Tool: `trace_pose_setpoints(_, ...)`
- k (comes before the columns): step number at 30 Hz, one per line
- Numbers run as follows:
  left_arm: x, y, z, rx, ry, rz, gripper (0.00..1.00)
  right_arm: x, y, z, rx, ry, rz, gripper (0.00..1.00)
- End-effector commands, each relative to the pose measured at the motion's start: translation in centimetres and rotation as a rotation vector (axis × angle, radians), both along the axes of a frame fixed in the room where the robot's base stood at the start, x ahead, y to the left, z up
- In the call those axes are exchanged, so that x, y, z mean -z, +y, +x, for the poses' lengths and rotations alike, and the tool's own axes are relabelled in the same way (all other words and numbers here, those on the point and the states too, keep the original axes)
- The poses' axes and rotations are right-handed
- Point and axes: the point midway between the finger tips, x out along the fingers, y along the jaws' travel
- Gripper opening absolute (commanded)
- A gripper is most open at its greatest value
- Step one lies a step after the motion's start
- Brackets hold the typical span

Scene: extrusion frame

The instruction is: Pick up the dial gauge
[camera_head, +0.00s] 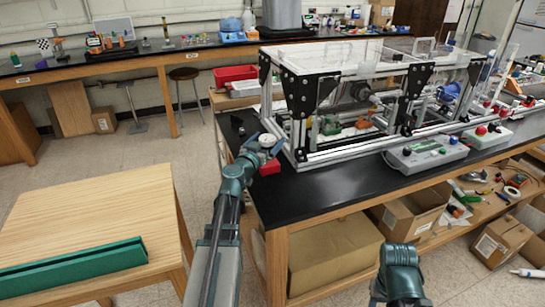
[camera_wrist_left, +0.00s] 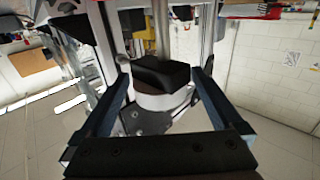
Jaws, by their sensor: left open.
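The dial gauge (camera_head: 268,140) looks like a small round pale disc at the left end of the black bench, in front of the extrusion frame. My left gripper (camera_head: 262,152) reaches it from below in the head view and partly hides it. In the left wrist view, a white round body with a black block on it, probably the dial gauge (camera_wrist_left: 165,98), lies between the two open fingers of my left gripper (camera_wrist_left: 160,70). Gaps seem to show on both sides, but contact is hard to tell.
The extrusion frame (camera_head: 335,95) stands just behind and right of the gauge. A grey control box (camera_head: 428,152) sits farther right on the black bench (camera_head: 330,190). A wooden table (camera_head: 95,215) is at left.

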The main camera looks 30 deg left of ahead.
Motion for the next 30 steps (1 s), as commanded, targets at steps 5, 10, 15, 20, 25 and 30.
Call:
trace_pose_setpoints(5,-0.04,1.11,1.53,-0.005,0.000,0.000,1.00,-0.04,0.00,0.01,0.000,0.000,0.000,0.50)
trace_pose_setpoints(10,-0.03,1.10,1.48,-0.006,0.000,0.000,1.00,-0.04,0.00,0.00,0.000,0.000,0.000,0.50)
trace_pose_setpoints(15,-0.03,1.08,1.48,-0.005,0.000,0.000,0.78,-0.04,-0.01,0.00,0.000,0.000,0.000,0.50)
trace_pose_setpoints(20,-0.03,1.07,1.48,-0.005,0.000,0.000,0.50,-0.04,-0.01,0.00,0.000,0.000,0.000,0.50)
trace_pose_setpoints(25,-0.03,1.06,1.48,-0.005,0.000,0.000,0.19,-0.04,-0.01,0.00,0.000,0.000,0.000,0.50)
trace_pose_setpoints(30,-0.04,1.06,1.48,-0.005,0.000,0.000,0.00,-0.04,-0.01,0.00,0.000,0.000,0.000,0.50)
